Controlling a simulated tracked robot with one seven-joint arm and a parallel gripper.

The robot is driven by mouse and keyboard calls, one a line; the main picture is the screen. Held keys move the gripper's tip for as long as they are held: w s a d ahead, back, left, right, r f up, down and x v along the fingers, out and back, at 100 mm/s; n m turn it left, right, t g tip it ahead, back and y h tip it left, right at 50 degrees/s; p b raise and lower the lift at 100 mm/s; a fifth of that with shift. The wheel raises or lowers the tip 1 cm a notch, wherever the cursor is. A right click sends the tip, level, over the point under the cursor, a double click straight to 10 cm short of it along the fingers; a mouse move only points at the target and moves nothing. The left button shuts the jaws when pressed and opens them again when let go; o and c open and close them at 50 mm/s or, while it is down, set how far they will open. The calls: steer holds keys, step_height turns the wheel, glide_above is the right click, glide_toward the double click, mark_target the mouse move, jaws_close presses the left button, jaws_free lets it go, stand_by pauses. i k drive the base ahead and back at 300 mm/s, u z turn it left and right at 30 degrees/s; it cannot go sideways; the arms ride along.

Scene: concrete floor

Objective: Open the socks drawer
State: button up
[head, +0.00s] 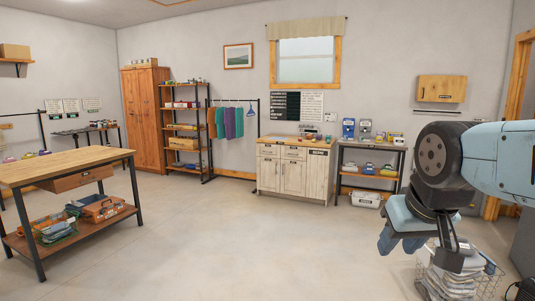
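No drawer label can be read from here, so I cannot tell which drawer is for socks. A pale cabinet (293,172) with a wooden top stands at the back wall. It has drawers along its top, with a dark label on the right one (318,152), above cupboard doors; all look shut. A wooden drawer (82,179) hangs under the worktable (66,163) at left, with a small dark mark on its front. My gripper (400,245) hangs at the right, pointing down, far from both. Its blue fingers look apart, with nothing visible between them.
A wire basket of folded grey cloth (455,280) stands below my arm. A shelf table (370,170) with boxes stands right of the cabinet. An open shelf (185,130) and a wardrobe (146,118) stand at back left. The middle floor (240,245) is clear.

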mark_target(264, 149)
steer(key=i, duration=7.65)
steer(key=z, duration=0.1)
